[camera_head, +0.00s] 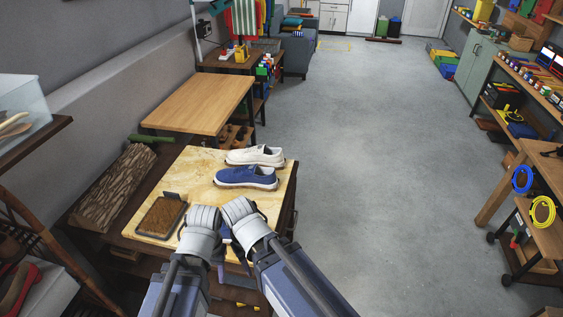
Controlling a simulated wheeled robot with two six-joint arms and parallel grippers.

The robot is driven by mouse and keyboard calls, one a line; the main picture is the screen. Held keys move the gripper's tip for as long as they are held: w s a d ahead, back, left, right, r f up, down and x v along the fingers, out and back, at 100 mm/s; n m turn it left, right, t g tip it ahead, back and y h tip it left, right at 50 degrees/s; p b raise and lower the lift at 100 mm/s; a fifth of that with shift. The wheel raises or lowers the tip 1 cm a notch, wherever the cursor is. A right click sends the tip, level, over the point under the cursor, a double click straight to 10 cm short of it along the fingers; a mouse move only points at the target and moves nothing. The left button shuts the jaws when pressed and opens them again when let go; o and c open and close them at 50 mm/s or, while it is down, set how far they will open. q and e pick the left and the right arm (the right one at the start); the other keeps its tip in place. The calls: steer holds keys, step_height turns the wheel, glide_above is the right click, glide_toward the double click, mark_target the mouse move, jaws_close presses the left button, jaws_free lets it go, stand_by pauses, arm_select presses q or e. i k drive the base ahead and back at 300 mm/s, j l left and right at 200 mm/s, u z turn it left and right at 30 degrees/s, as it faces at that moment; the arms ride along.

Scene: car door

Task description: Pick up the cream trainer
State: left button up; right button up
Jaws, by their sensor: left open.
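The cream trainer (256,155) rests upright on the wooden board on the low table, its toe to the right. A blue trainer (246,177) with a white sole lies just in front of it. My left gripper (220,258) is below my wrists at the table's near edge, apart from both trainers. It is open, its fingers small and partly hidden by my arms. My right wrist is close beside the left, and its gripper fingers are hidden behind my arm.
A brown-filled tray (161,216) sits on the wooden board (196,172), left of my wrists. A bark-like log (117,186) lies along the wall side. A second wooden table (203,103) stands behind. The floor (380,180) to the right is clear.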

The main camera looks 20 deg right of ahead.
mark_target(265, 156)
steer(key=l, duration=1.6)
steer(key=i+l, duration=0.25)
steer(key=l, duration=0.15)
steer(key=i+l+z, duration=0.1)
steer(key=l, duration=0.3)
steer(key=i+l, duration=0.35)
steer(key=i+l+z, duration=0.1)
steer(key=i, duration=0.65)
